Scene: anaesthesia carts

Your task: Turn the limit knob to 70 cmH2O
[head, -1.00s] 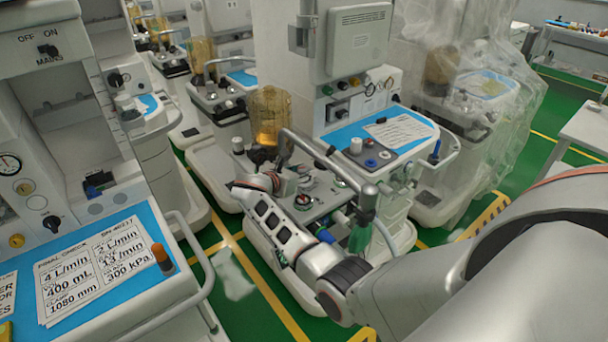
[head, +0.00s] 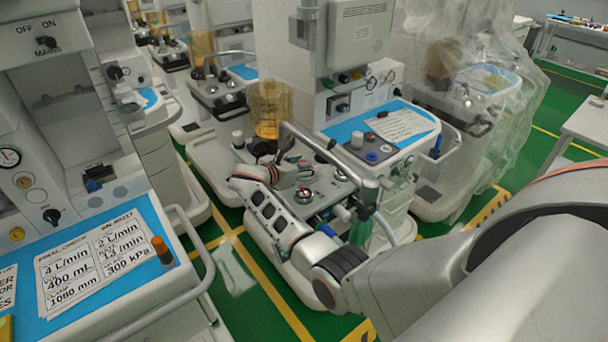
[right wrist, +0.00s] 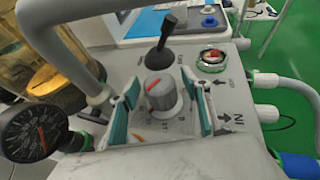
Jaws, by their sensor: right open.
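The limit knob (right wrist: 161,97) is a grey knob with a red mark on its upper left, on a light panel. Printed scale figures around it are too small to read surely. My right gripper (right wrist: 163,110) is open in the right wrist view, with one teal-padded finger on each side of the knob and a gap visible on both sides. In the head view my right gripper (head: 286,170) is over the middle machine's panel, and I cannot make out the knob there. My left gripper is not in view.
A black lever (right wrist: 169,38) stands just behind the knob. A round red-and-white dial (right wrist: 213,60) is to its right, a black pressure gauge (right wrist: 35,133) to its left. A grey pipe (right wrist: 62,45) runs close by. An amber canister (head: 270,108) stands beside the panel.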

